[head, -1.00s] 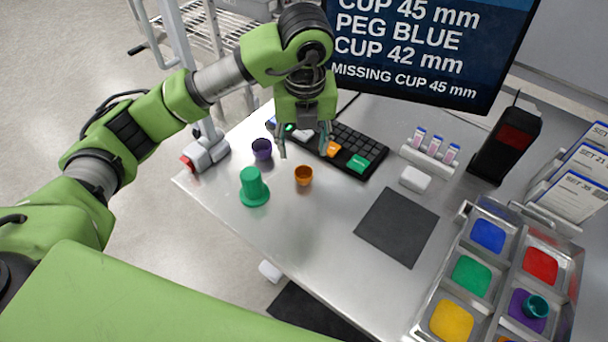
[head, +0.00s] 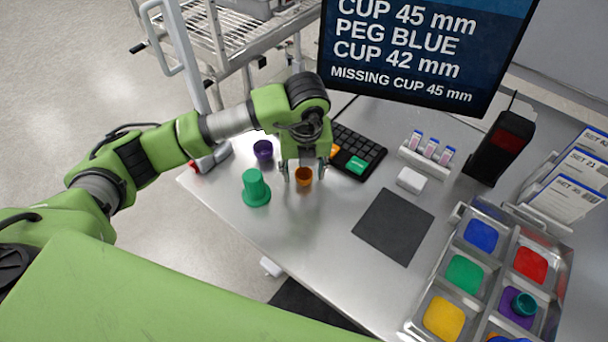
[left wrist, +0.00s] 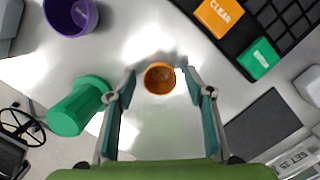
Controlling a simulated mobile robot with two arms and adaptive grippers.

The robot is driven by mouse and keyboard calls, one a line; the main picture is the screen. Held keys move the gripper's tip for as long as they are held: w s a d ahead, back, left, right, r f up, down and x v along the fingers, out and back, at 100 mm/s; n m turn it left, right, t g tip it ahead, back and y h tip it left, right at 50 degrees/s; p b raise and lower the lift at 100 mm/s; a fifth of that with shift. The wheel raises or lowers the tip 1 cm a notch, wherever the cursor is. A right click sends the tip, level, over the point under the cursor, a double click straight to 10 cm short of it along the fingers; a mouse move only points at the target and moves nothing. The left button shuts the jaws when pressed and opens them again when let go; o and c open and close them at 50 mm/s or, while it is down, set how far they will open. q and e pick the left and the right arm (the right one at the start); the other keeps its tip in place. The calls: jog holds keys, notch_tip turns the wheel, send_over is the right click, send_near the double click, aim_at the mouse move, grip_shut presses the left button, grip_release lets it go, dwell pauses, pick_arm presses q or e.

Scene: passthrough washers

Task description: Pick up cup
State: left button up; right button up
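A small orange cup (head: 304,178) stands on the metal table; in the left wrist view the orange cup (left wrist: 159,78) shows between and just beyond the fingertips. A purple cup (head: 263,149) stands behind and left of it, and shows at upper left in the left wrist view (left wrist: 70,14). My left gripper (head: 305,176) is open, pointing down, with its fingers on either side of the orange cup; the fingers (left wrist: 160,82) are spread in the left wrist view too. Whether they touch the cup I cannot tell. My right gripper is not in view.
A green peg-like piece (head: 256,188) stands left of the gripper. A black keyboard (head: 356,152) lies behind. A dark mat (head: 393,227) and a sectioned tray (head: 446,268) with coloured pads are to the right. A monitor (head: 420,50) stands at the back.

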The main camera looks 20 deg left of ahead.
pick_arm(q)
jog(key=c, duration=0.9)
jog(key=shift+o, duration=0.2)
